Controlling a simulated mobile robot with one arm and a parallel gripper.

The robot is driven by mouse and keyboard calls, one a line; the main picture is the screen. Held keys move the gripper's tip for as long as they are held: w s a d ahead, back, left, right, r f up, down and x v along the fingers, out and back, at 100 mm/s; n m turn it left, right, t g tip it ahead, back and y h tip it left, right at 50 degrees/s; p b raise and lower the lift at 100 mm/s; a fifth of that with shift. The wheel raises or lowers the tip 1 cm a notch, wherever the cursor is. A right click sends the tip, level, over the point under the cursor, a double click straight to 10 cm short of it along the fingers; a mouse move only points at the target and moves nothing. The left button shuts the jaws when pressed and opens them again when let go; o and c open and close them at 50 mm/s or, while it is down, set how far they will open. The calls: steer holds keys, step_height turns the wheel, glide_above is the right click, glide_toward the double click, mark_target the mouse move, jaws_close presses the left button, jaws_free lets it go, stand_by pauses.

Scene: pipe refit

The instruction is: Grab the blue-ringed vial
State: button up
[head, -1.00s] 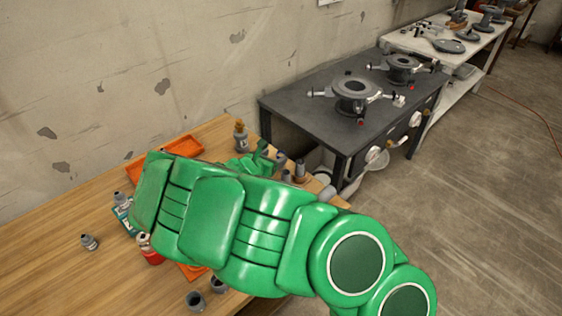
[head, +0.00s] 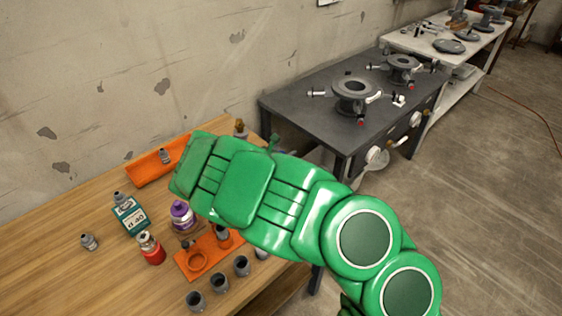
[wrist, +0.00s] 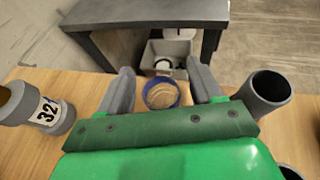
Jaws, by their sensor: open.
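The blue-ringed vial (wrist: 161,94) shows in the wrist view as a round tan top with a blue ring around it, near the table's edge. My gripper (wrist: 160,75) is open, with one grey finger on the left of the vial and the other on the right. I cannot tell whether either finger touches it. The vial's lower part is hidden behind the gripper's green body. In the head view my green arm hides the vial and nearly all of my gripper.
In the wrist view a bottle labelled 32 (wrist: 48,112) lies left of the fingers and a grey cup (wrist: 266,92) right. The head view shows a purple-banded bottle (head: 182,214), a red bottle (head: 151,248), a teal box (head: 132,216) and an orange tray (head: 150,174) on the wooden table.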

steer(key=shift+w+d, duration=0.1)
steer(key=shift+w, duration=0.05)
steer(key=c, duration=1.1)
steer(key=shift+o, duration=0.2)
steer(key=shift+r, duration=0.55)
step_height(320, 180, up, 2)
steer(key=shift+r, duration=0.2)
steer(key=s+d+r, duration=0.3)
steer(key=s+r, duration=0.6)
steer(key=s, duration=0.4)
steer(key=shift+s+r, duration=0.25)
steer(key=shift+s, duration=0.05)
